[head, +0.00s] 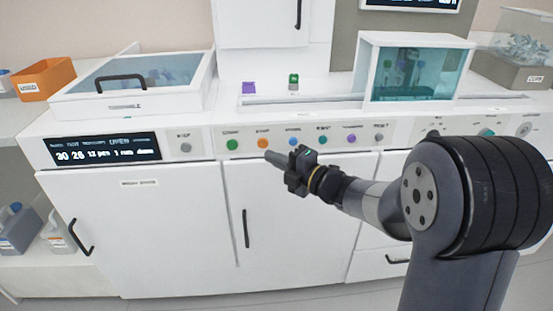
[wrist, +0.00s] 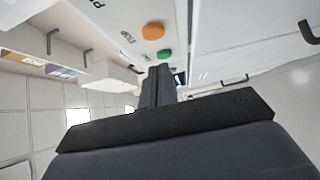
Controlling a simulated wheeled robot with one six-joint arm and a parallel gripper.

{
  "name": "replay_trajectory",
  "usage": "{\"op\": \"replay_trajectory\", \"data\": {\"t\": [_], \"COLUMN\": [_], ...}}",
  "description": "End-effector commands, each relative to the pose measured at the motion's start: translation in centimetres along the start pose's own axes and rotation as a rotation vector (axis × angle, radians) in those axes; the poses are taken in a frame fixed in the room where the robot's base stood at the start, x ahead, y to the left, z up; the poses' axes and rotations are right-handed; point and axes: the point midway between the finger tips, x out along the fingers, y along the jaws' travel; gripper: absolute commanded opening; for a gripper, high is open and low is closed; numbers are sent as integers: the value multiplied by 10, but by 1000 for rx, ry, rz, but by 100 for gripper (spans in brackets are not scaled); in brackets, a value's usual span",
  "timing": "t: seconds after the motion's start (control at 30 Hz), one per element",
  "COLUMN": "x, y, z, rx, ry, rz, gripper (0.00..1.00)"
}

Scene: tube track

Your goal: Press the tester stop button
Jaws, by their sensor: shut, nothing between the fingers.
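A row of round coloured buttons runs along the white front panel. The orange button (head: 263,143) sits right of the green button (head: 232,144). In the wrist view, the label by the orange button (wrist: 153,31) appears to read STOP; the green button (wrist: 165,55) is beside it. I cannot read which label names the tester. My gripper (head: 267,154) is shut and empty, its tip appearing just below the orange button in the head view. In the wrist view the closed fingers (wrist: 160,70) point toward the panel near the green button. Contact cannot be told.
Blue (head: 294,141), teal (head: 322,140) and purple (head: 350,138) buttons continue rightward. A grey button (head: 186,147) sits beside the dark display (head: 103,149). White cabinet doors (head: 135,225) with black handles are below. A glass-fronted box (head: 412,72) stands on top.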

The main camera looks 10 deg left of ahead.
Motion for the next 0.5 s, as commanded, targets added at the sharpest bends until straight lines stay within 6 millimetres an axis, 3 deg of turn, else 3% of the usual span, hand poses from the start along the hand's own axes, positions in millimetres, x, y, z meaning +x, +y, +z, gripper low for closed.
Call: {"op": "replay_trajectory", "data": {"t": [0.3, 0.5], "x": [-56, -83], "y": [2, 2], "z": [1, 1], "rx": [-1, -1], "ry": [-5, -3], "rz": [0, 0], "gripper": [0, 0]}}
